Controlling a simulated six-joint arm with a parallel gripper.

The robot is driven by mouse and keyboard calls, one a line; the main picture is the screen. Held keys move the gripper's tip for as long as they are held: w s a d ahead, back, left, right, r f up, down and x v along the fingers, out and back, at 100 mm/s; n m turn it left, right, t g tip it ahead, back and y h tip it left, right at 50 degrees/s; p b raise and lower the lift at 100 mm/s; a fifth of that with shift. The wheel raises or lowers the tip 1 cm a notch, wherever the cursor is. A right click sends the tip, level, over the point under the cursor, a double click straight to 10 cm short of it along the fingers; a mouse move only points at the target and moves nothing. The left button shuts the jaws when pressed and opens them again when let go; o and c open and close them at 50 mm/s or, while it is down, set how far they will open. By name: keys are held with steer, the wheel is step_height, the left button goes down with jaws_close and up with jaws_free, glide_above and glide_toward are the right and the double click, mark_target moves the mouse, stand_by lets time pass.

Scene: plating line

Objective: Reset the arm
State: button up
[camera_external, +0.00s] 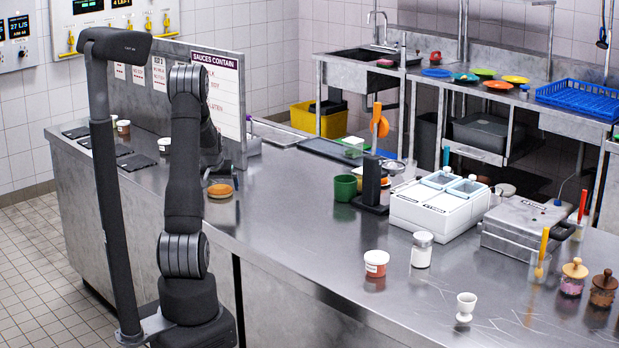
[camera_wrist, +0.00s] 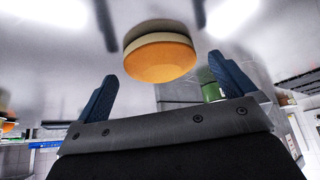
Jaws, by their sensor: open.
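My arm stands at the left end of the steel counter (camera_external: 300,215) in the external view, folded, with its wrist hanging down over the counter. My gripper (camera_wrist: 163,70) shows two blue fingers spread wide apart in the wrist view, with nothing held between them. A round orange-topped thing with a pale rim (camera_external: 220,191) sits on the counter just below the gripper. It also shows beyond the fingertips in the wrist view (camera_wrist: 160,60), apart from them. In the external view the fingers are mostly hidden by my arm.
A sauces sign (camera_external: 222,90) stands close behind my arm. A green cup (camera_external: 345,188) and a black stand (camera_external: 371,185) are to the right. A red-and-white tub (camera_external: 376,263), white-lidded jar (camera_external: 421,250) and egg cup (camera_external: 466,307) stand nearer the front. The counter between is clear.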

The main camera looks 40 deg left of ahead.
steer(key=v, duration=1.1)
steer(key=x, duration=1.2)
steer(key=shift+a+f, duration=0.1)
step_height(320, 180, up, 4)
steer(key=shift+r, duration=0.1)
steer(key=w+d+r, duration=0.3)
steer(key=d+r, duration=0.4)
steer(key=d, duration=0.4)
step_height(320, 180, up, 11)
steer(key=w+d+m, duration=0.2)
steer(key=w+d, duration=0.3)
steer(key=d, duration=0.2)
steer(key=w+d+m+t+h, duration=0.1)
steer(key=w+d+m, duration=0.1)
steer(key=w+d, duration=0.3)
steer(key=d, duration=0.3)
steer(key=shift+w+d+h, duration=0.25)
steer(key=shift+w+h, duration=0.05)
steer(key=shift+r, duration=0.15)
